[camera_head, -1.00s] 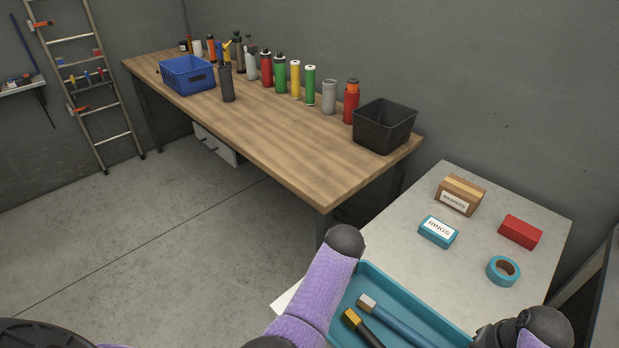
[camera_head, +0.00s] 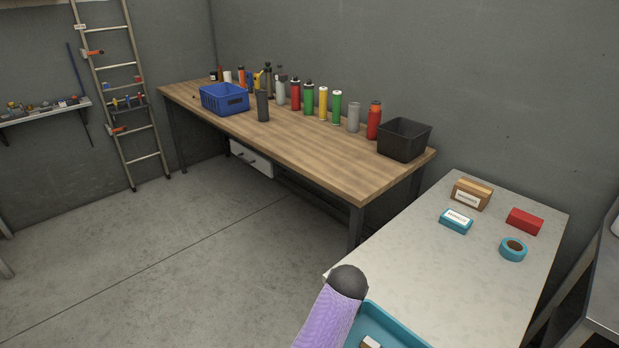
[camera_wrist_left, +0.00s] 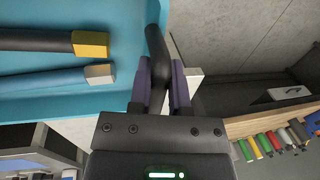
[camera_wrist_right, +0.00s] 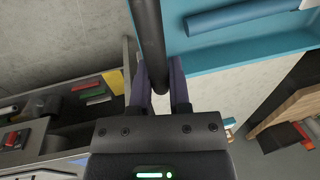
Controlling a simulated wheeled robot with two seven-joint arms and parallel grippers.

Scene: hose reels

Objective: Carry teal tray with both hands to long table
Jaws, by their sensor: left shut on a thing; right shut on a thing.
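The teal tray (camera_head: 392,328) is at the bottom of the head view, mostly cut off by the frame edge. In the left wrist view the tray (camera_wrist_left: 60,20) holds two long-handled tools, one with a yellow end (camera_wrist_left: 90,45) and one blue with a pale end (camera_wrist_left: 98,74). My left gripper (camera_wrist_left: 161,88) is shut on a dark handle at the tray's side. My right gripper (camera_wrist_right: 160,88) is shut on a dark handle at the tray's other side; the tray (camera_wrist_right: 270,55) shows beside it. The long wooden table (camera_head: 310,150) stands across the room, away from the tray.
The long table bears a blue basket (camera_head: 224,98), a black bin (camera_head: 404,139) and several bottles along the back; its front strip is clear. A pale side table (camera_head: 440,270) carries boxes and teal tape (camera_head: 513,249). Open floor (camera_head: 170,260) lies left.

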